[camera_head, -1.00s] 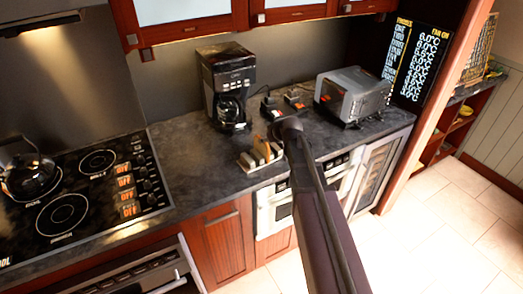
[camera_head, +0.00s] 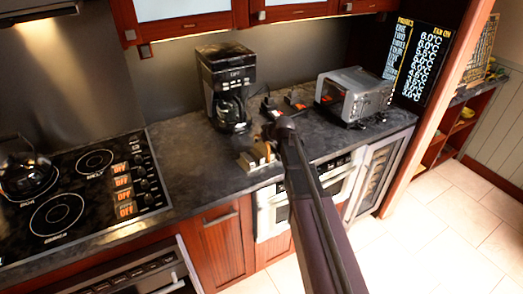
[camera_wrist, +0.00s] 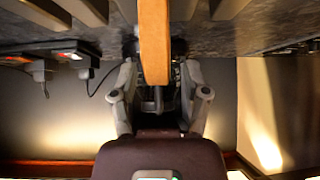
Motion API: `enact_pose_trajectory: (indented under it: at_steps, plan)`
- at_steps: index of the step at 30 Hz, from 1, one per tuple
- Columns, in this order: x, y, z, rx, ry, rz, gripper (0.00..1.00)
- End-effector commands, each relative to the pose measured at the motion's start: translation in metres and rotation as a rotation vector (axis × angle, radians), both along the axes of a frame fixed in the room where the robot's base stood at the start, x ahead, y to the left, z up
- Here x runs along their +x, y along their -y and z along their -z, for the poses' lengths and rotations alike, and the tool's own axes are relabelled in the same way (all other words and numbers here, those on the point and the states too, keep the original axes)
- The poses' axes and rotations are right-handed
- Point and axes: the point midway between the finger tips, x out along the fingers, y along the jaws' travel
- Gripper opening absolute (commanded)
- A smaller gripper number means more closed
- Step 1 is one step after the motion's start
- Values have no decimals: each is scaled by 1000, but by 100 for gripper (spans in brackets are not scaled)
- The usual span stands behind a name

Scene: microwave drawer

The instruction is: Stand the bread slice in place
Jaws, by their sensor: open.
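The bread slice (camera_wrist: 154,45) shows edge-on in the wrist view as an orange-brown strip. It reaches down between the two fingers of my gripper (camera_wrist: 160,92), which stand apart with gaps on both sides of it. Grey slats of a rack (camera_wrist: 230,8) flank the slice at the top, and it lines up with the space between two of them. How deep it sits is hidden. In the head view the small rack (camera_head: 246,163) stands on the counter near its front edge, with my gripper (camera_head: 275,132) just behind and above it, partly hidden by my arm.
A black coffee maker (camera_head: 227,85) stands behind the rack. A grey toaster oven (camera_head: 352,94) is at the right, near wall sockets with plugs (camera_head: 270,102). The hob (camera_head: 85,190) with a kettle is at the left. The counter (camera_head: 185,150) left of the rack is clear.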

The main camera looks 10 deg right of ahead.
Motion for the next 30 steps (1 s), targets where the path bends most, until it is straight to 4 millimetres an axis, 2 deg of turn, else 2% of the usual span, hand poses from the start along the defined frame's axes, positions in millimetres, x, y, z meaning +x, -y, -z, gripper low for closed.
enact_pose_trajectory:
  at_steps: [11, 17, 18, 30]
  plan:
    - [0, 0, 0, 0, 0, 0, 60]
    - [0, 0, 0, 0, 0, 0, 4]
    - [0, 0, 0, 0, 0, 0, 0]
    - [0, 0, -1, 0, 0, 0, 0]
